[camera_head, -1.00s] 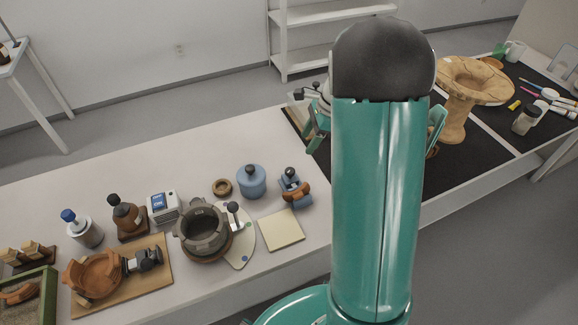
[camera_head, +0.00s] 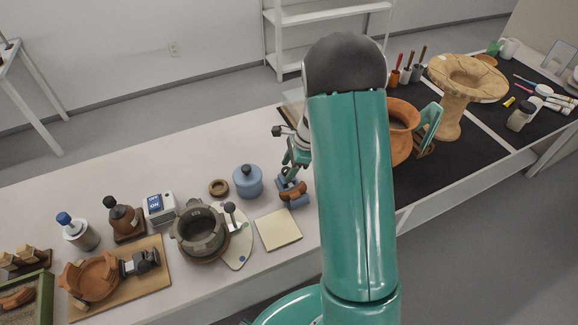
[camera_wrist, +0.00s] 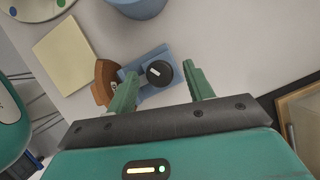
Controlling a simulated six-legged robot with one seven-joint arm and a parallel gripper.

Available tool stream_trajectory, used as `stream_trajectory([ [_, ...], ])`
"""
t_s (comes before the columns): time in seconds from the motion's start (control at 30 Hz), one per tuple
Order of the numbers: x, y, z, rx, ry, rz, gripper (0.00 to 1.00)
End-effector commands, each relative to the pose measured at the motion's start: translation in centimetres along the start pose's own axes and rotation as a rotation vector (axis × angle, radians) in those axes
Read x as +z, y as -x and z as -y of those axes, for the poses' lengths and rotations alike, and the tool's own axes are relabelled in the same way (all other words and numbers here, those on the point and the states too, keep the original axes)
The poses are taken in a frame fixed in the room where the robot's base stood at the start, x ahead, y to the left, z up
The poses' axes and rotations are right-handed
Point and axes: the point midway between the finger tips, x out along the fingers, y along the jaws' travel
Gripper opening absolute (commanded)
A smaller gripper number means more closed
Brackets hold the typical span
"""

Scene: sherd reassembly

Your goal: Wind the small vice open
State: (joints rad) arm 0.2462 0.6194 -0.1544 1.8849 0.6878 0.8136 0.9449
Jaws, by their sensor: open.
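The small vice (camera_head: 291,191) is blue and stands on the white table, right of the blue lidded jar. A curved brown sherd lies at its jaws. In the wrist view the vice's blue body (camera_wrist: 151,60) shows with its round black knob (camera_wrist: 159,73) on top and the brown sherd (camera_wrist: 104,78) at its left side. My gripper (camera_wrist: 160,84) is open, with its two green fingers apart. The knob shows between the fingers, and no contact is visible. In the head view my gripper (camera_head: 291,166) is above the vice and hides its top.
The blue jar (camera_head: 247,181) stands close left of the vice. A pale square pad (camera_head: 278,229) lies in front, and a dark grey pot (camera_head: 199,232) stands further left. A terracotta pot (camera_head: 402,130) is on the black mat to the right.

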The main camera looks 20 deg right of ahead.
Motion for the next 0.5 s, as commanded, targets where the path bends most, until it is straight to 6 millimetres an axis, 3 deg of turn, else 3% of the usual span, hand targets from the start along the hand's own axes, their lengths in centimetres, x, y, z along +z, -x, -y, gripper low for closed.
stream_trajectory([
  [0.07, 0.01, 0.01, -0.01, 0.0, 0.0, 0.0, 0.52],
  [0.3, 0.01, 0.03, -0.01, 0.0, 0.0, 0.0, 0.08],
  [0.5, 0.01, 0.04, -0.01, 0.003, 0.006, 0.001, 0.08],
])
